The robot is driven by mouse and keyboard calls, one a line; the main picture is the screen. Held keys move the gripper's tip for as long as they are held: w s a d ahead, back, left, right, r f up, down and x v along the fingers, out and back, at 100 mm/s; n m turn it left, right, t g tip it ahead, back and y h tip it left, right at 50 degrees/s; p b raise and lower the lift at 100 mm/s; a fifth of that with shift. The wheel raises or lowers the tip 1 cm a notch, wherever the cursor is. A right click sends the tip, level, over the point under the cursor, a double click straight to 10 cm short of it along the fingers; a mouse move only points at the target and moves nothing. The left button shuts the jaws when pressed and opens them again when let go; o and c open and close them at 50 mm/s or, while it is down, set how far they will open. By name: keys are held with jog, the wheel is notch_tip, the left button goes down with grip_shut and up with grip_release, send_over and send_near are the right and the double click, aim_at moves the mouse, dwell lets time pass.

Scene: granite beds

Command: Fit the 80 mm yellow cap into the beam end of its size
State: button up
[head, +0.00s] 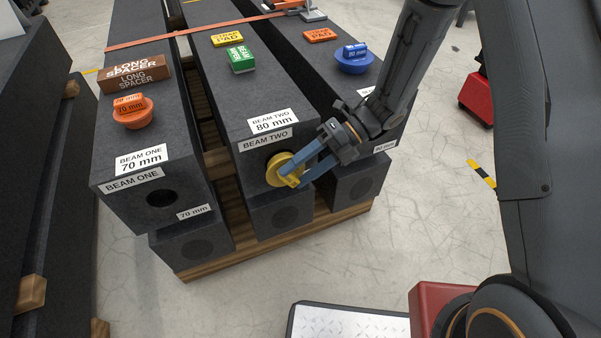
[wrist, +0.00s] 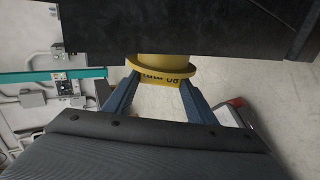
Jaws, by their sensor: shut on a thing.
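The yellow cap (head: 283,170) is at the end face of beam two (head: 266,143), which is labelled 80 mm. My gripper (head: 298,179) is shut on the cap's handle from the front right. In the wrist view the cap (wrist: 161,66) sits between my two fingers (wrist: 160,92), and its flange shows close to the dark beam end (wrist: 200,28). The narrower part behind the flange is partly visible, so the flange looks slightly apart from the face. The cap covers the hole, and how deep its plug sits is hidden.
Beam one (head: 127,190), labelled 70 mm, has an open hole and an orange cap (head: 132,110) on top. A blue cap (head: 354,59) lies on the right beam. A green block (head: 241,59) and brown long spacer (head: 133,74) lie on the beams.

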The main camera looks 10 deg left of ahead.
jog(key=shift+w+a+b, duration=0.2)
jog(key=shift+w+a, duration=0.15)
jog(key=shift+w, duration=0.25)
jog(key=shift+w+a+b, duration=0.15)
jog(key=shift+w+a, duration=0.2)
jog(key=shift+w, duration=0.2)
jog(key=shift+w+a+r, duration=0.25)
jog(key=shift+w+a, duration=0.15)
jog(key=shift+w, duration=0.15)
dwell(0.6)
jog(key=shift+s, duration=0.2)
jog(key=shift+s+d+f, duration=0.1)
jog(key=shift+s+d, duration=0.05)
jog(key=shift+d, duration=0.05)
jog(key=shift+d+f+p, duration=0.15)
jog(key=shift+p, duration=0.3)
dwell(1.2)
jog(key=shift+w+a, duration=0.3)
jog(key=shift+w, duration=0.1)
dwell(0.3)
jog(key=shift+s, duration=0.3)
dwell(0.3)
